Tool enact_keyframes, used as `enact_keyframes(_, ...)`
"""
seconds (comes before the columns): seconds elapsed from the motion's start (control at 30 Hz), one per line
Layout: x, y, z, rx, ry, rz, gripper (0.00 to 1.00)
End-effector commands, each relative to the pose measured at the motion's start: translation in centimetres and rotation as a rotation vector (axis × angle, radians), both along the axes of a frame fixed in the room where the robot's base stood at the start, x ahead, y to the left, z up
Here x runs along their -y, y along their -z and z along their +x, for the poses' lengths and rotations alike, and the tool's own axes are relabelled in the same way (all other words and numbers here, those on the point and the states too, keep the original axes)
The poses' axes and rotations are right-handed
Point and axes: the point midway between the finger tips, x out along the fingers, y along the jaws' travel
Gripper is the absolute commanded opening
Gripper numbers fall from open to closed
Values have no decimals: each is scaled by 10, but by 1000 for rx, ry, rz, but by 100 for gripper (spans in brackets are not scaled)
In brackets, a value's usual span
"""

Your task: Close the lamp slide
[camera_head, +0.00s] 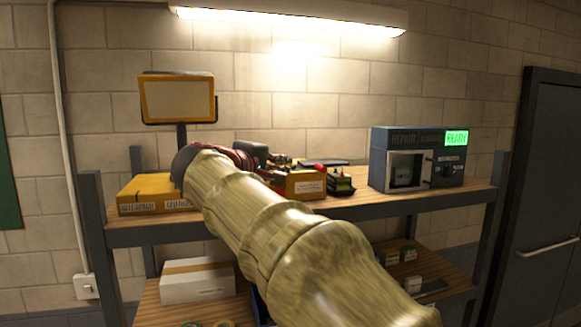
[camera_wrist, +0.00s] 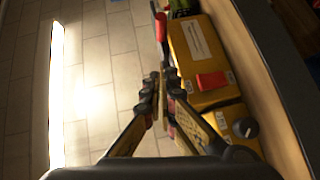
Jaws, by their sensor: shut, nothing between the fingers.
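A yellow-framed lamp (camera_head: 178,98) with a pale panel stands on a dark post at the left of the bench. I cannot make out its slide for certain. A yellow case (camera_head: 150,195) with white labels lies below it, partly behind my arm. My gripper (camera_wrist: 159,78) is shut and empty, its dark, ridged fingertips close together. In the wrist view it points past a yellow box (camera_wrist: 196,52) with a white label and a red tab (camera_wrist: 212,80). A second yellow unit with a dark knob (camera_wrist: 245,127) sits beside the right finger. Contact cannot be told.
A blue-grey repair station (camera_head: 418,158) with a green READY display stands at the right of the bench. A white box (camera_head: 196,281) is on the lower shelf. Bench space between device and station is clear.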

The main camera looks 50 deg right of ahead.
Motion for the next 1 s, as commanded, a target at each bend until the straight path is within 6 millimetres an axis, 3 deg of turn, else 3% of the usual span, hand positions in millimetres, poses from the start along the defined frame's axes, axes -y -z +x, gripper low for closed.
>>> enact_keyframes(0.2,-39,-5,-9,2,-4,-1,0)
enact_keyframes(0.4,-65,-9,-16,2,-2,-1,0)
enact_keyframes(0.87,-77,-10,-21,1,1,1,0)
enact_keyframes(0.97,-79,6,-22,-2,-13,30,0)
enact_keyframes(1.0,-81,19,-24,-7,-25,54,0)
